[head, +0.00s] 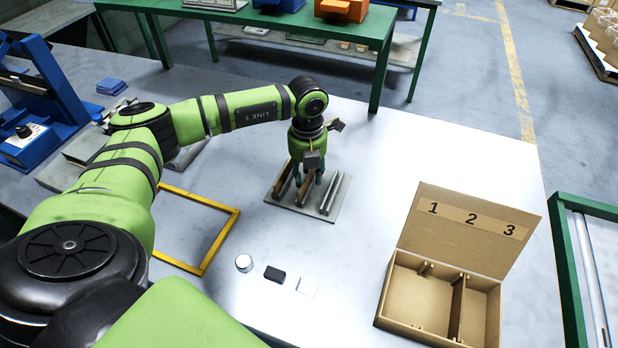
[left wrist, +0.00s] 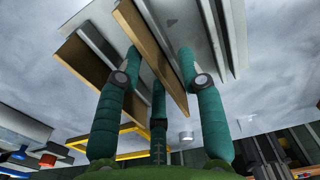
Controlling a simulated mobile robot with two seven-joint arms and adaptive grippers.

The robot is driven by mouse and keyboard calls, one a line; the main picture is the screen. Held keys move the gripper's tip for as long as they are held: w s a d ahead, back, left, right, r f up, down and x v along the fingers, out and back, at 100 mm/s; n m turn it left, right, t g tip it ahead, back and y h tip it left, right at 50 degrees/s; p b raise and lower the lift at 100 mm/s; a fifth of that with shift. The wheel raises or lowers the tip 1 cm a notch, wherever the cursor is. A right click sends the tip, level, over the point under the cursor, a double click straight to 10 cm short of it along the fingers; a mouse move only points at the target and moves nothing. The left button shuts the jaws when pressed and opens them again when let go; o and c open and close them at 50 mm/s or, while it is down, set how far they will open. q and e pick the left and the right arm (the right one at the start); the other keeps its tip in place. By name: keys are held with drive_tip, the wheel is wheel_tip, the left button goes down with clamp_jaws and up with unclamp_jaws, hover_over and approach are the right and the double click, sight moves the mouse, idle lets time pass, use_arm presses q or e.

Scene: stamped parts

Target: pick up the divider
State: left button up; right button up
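A brown divider (left wrist: 150,55) stands on edge in a grey rack (head: 326,214) on the table. In the head view the divider (head: 306,190) is partly hidden by my left gripper (head: 307,184), which points down over the rack. In the left wrist view the green fingers of my left gripper (left wrist: 160,75) are spread on both sides of this divider, with gaps visible. A second brown divider (head: 282,182) stands to its left in the rack; it also shows in the left wrist view (left wrist: 82,62). My right gripper is not in view.
Grey metal strips (head: 332,194) stand at the rack's right side. An open cardboard box (head: 400,290) marked 1, 2, 3 is at the right, with an upright partition inside. A yellow frame (head: 222,240), a round tin (head: 243,263) and a black block (head: 274,274) lie nearer.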

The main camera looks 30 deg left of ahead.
use_arm(q)
drive_tip(key=c, duration=0.7)
clamp_jaws()
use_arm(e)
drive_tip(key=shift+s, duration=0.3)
use_arm(q)
drive_tip(key=shift+r, duration=0.15)
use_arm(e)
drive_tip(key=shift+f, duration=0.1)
